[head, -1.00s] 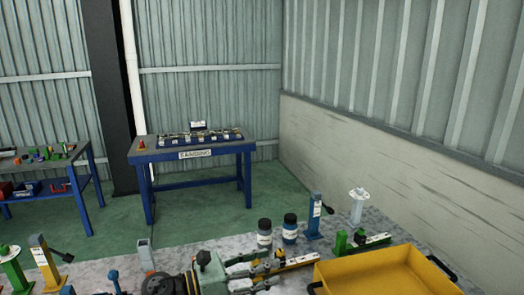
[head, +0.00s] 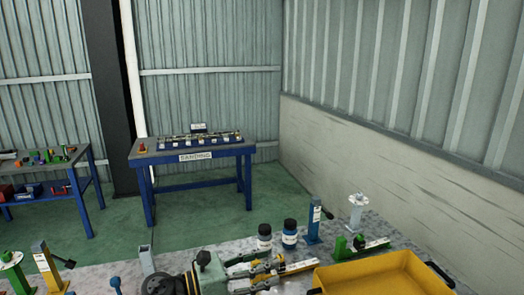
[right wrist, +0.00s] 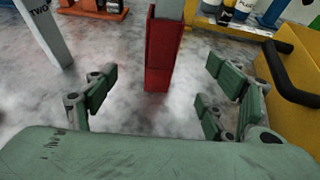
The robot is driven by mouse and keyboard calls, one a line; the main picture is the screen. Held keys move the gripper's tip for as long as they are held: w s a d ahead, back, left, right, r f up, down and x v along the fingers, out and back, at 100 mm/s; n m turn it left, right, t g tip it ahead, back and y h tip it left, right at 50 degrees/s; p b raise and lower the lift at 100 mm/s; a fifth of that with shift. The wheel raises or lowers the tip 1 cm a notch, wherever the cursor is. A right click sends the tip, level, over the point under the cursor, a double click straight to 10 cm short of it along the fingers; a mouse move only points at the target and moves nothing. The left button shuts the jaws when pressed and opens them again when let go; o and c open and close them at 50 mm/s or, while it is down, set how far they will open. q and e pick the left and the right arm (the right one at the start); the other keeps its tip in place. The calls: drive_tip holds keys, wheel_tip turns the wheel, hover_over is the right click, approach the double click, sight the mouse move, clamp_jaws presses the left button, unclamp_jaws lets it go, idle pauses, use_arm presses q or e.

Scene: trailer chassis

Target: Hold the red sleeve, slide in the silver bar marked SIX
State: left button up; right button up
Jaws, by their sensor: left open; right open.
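In the right wrist view the red sleeve (right wrist: 164,55) stands upright on the grey table top, with a grey bar-like piece (right wrist: 169,8) at its upper end. I cannot tell how deep that piece sits, and no SIX mark is readable. My right gripper (right wrist: 165,100) is open, its fingers apart on both sides of the sleeve's lower end, not visibly touching it. In the head view my left gripper (head: 282,268) is open, low in the middle. A yellow bar (head: 302,265) with a white label lies by its fingertips. The red sleeve is not clear in the head view.
A grey post marked TWO (right wrist: 45,28) stands left of the sleeve. A yellow tray (head: 385,272) with black handles is at the right. Two dark bottles (head: 264,237) and a blue post (head: 314,222) stand behind my left gripper. A grey post (head: 146,262) stands left.

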drive_tip(key=shift+s, duration=0.1)
drive_tip(key=v, duration=1.2)
idle(0.4)
